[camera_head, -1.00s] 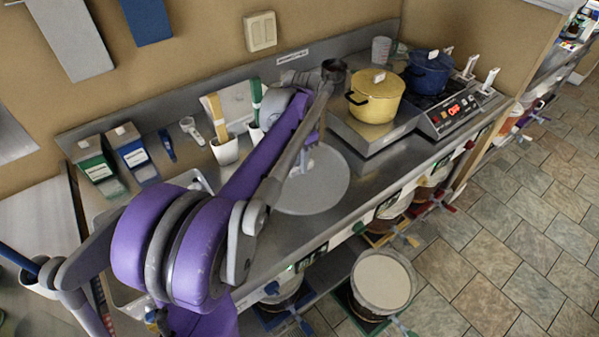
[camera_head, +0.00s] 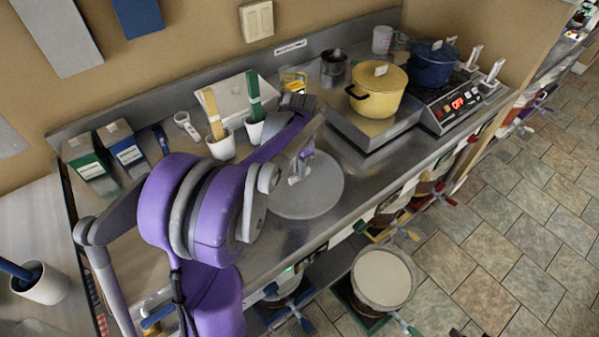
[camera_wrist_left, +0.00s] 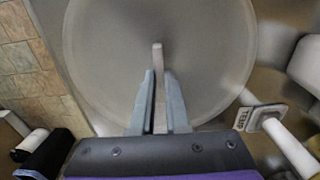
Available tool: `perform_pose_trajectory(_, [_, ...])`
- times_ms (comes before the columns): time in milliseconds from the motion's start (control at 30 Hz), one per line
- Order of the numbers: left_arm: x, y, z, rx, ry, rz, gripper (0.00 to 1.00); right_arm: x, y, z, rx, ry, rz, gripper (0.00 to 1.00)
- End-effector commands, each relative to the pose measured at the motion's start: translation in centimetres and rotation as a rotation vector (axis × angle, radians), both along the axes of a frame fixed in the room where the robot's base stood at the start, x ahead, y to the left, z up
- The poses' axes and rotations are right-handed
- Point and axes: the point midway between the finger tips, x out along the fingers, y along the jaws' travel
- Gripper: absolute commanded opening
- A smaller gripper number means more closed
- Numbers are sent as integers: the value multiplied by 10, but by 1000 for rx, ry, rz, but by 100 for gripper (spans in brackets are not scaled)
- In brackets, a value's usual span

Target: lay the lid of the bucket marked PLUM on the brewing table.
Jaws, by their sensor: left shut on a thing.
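A round grey lid (camera_head: 325,187) is over the brewing table (camera_head: 262,240), flat and near its surface. I cannot tell whether it touches the table. My left gripper (camera_head: 301,168) is above the lid's middle, shut on its upright handle. In the left wrist view the two fingers (camera_wrist_left: 158,85) close on the handle, and the pale disc of the lid (camera_wrist_left: 205,45) fills the upper middle. An uncovered-looking bucket with a pale round top (camera_head: 383,276) stands low in front of the table. I cannot read PLUM on anything. My right gripper is not in view.
A yellow pot (camera_head: 377,98) stands on a steel block right of the lid, with a blue pot (camera_head: 432,66) on a hob beyond. White cups with sticks (camera_head: 221,146) and green and blue boxes (camera_head: 122,144) stand at the back left. Some table front is clear.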

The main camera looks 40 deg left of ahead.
Motion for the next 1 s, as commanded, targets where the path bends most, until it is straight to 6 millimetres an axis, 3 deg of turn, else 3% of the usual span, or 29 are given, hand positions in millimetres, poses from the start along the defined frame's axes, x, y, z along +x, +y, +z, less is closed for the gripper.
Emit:
perform_pose_trajectory(100, [0, 0, -11, 0, 0, 0, 0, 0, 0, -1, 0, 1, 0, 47])
perform_pose_trajectory(500, [-1, 0, -16, 0, 1, 0, 0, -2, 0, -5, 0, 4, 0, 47])
perform_pose_trajectory(533, [0, 0, -16, 0, 0, 0, 17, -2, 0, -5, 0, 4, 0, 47])
perform_pose_trajectory(700, [0, 0, -15, 0, 0, 0, 43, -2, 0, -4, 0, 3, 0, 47])
perform_pose_trajectory(1000, [0, 0, -12, 0, -1, 0, 43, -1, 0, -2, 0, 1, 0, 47])
